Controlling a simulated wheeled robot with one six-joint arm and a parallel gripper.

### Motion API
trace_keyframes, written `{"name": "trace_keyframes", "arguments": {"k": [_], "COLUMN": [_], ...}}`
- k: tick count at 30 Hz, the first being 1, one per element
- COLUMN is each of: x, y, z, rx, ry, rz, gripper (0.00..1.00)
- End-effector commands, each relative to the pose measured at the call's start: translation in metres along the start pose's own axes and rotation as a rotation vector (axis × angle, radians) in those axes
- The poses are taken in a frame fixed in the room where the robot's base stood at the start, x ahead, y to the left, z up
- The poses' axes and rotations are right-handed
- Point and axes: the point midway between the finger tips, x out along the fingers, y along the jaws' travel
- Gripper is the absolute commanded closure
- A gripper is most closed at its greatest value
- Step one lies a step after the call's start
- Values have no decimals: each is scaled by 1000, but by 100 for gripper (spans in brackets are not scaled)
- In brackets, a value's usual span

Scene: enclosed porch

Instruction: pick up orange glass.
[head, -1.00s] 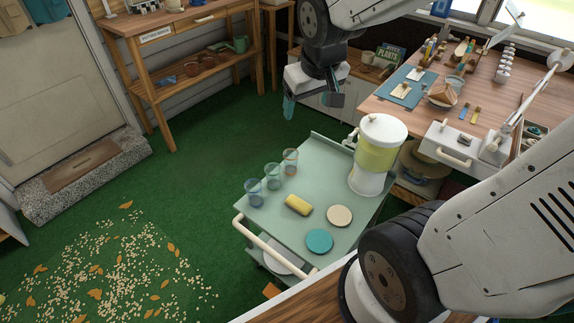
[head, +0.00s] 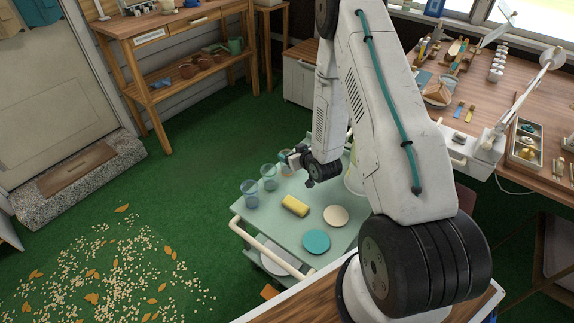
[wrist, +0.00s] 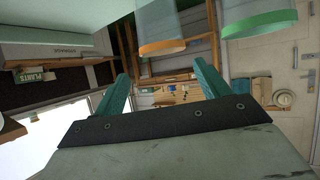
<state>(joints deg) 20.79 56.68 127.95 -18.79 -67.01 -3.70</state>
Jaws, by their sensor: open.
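The orange glass is a clear tumbler with an orange band. It stands at the far end of a row of three glasses on the green cart (head: 270,215), partly hidden by my gripper (head: 293,158) in the head view. In the wrist view the orange glass (wrist: 160,25) is cut off by the top edge, above the gap between my teal fingers (wrist: 163,85). The fingers are apart, with nothing between them. A green-banded glass (wrist: 258,18) is to its right. In the head view, the middle glass (head: 269,178) and a bluish glass (head: 250,195) stand nearer.
A yellow sponge-like block (head: 295,206), a cream disc (head: 336,216) and a teal disc (head: 316,241) lie on the cart. The drink dispenser (head: 352,180) is mostly hidden behind my arm. A workbench (head: 485,90) stands at right.

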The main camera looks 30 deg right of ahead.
Motion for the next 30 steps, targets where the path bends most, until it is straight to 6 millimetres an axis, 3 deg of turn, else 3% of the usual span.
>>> {"name": "trace_keyframes", "arguments": {"k": [3, 7, 17, 24, 30], "x": [1, 1, 32, 67, 78], "y": [0, -1, -3, -8, -7], "z": [25, 36, 37, 37, 36], "rx": [19, 30, 32, 32, 33], "ry": [44, 76, 87, 87, 85], "rz": [-3, -4, -5, -5, -4], "gripper": [26, 26, 26, 26, 26]}}
